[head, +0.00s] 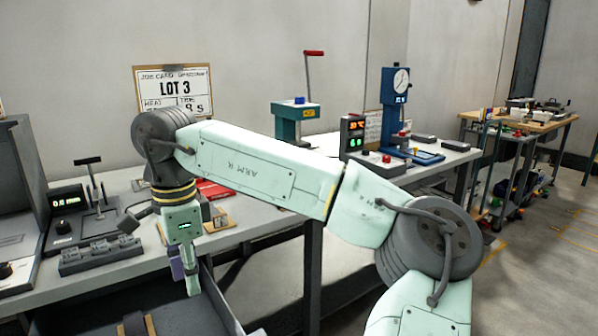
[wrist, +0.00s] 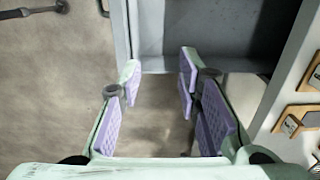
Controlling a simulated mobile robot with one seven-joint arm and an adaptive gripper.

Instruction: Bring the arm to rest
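My pale green arm reaches across the head view from lower right to the bench at left, its forearm raised and its wrist bent down. My gripper (head: 184,274) hangs pointing down at the front edge of the left bench (head: 128,188). In the wrist view my gripper (wrist: 158,68) is open, its purple pads well apart, with nothing between them. Beneath it are bare floor and part of a grey open-topped bin or drawer (wrist: 190,63).
The left bench holds a dark device with a green display (head: 66,222) and grey blocks (head: 100,254). A teal press (head: 296,112) and a blue gauge stand (head: 393,100) are further back. Open floor lies at right.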

